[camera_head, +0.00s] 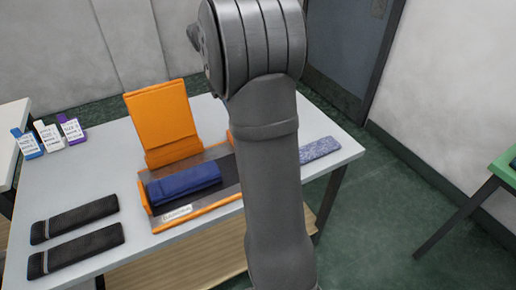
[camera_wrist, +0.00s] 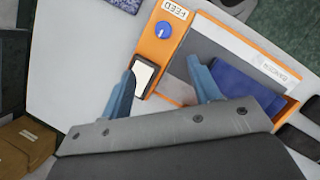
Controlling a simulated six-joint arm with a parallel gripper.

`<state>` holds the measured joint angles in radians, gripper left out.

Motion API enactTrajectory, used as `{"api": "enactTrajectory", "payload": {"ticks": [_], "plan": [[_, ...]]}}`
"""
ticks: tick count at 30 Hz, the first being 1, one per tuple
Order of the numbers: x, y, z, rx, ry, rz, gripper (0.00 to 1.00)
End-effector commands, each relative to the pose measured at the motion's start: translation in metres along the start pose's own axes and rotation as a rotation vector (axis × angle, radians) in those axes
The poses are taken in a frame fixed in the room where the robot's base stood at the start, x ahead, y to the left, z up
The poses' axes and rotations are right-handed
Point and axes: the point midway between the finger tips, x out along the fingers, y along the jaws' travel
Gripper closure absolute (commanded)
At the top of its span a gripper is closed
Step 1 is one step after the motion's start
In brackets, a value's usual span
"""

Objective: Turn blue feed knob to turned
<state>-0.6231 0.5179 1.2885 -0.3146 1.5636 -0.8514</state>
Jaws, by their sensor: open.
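In the wrist view the blue feed knob (camera_wrist: 163,29) is round with a light pointer mark. It sits on an orange panel (camera_wrist: 158,50) beside a white FEED label (camera_wrist: 175,9). My gripper (camera_wrist: 166,78) is open, its two blue fingers apart with nothing held between them. The knob lies beyond the fingertips in the picture, apart from them. In the head view my arm hides the knob and the gripper.
A black-framed white pad (camera_wrist: 144,73) is by the left finger. Folded blue fabric (camera_head: 184,186) lies on the machine, before an orange upright panel (camera_head: 162,120). Dark strips (camera_head: 75,218), tagged items (camera_head: 48,136) and a patterned piece (camera_head: 320,149) lie on the grey table (camera_head: 110,170).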

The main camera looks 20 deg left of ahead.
Motion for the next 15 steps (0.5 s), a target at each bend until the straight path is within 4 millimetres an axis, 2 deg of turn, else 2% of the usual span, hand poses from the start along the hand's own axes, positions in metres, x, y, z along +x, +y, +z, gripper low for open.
{"api": "enactTrajectory", "payload": {"ticks": [3, 7, 11, 15], "plan": [[-0.003, -0.006, -0.003, -0.057, -0.007, -0.006, 0.44], [0.009, -0.006, -0.003, -0.063, -0.009, -0.009, 0.44], [0.032, -0.006, -0.002, -0.061, -0.01, -0.01, 0.44], [0.064, -0.007, -0.002, -0.061, -0.01, -0.011, 0.44]]}}
